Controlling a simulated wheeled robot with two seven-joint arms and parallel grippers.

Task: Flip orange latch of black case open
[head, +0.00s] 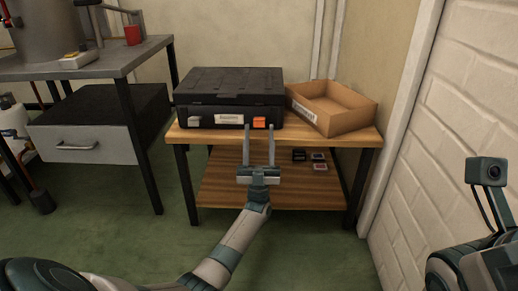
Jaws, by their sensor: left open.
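The black case (230,83) lies closed on the wooden table (330,138), with a white label (229,119) on its front. The orange latch (260,123) is at the right of the case's front face, and a black latch (194,121) is at the left. My left gripper (259,134) is open and empty, its two fingers pointing up at the case just below and around the orange latch in the picture. I cannot tell whether the fingers touch the latch. My right gripper is out of sight; part of my right arm (470,265) shows at the lower right.
An open cardboard box (353,120) stands right of the case. Small dark items (319,161) lie on the lower shelf (225,190). A grey workbench (80,66) with a drawer unit (95,140) stands at left; a white brick wall (460,130) bounds the right. Green floor in front is clear.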

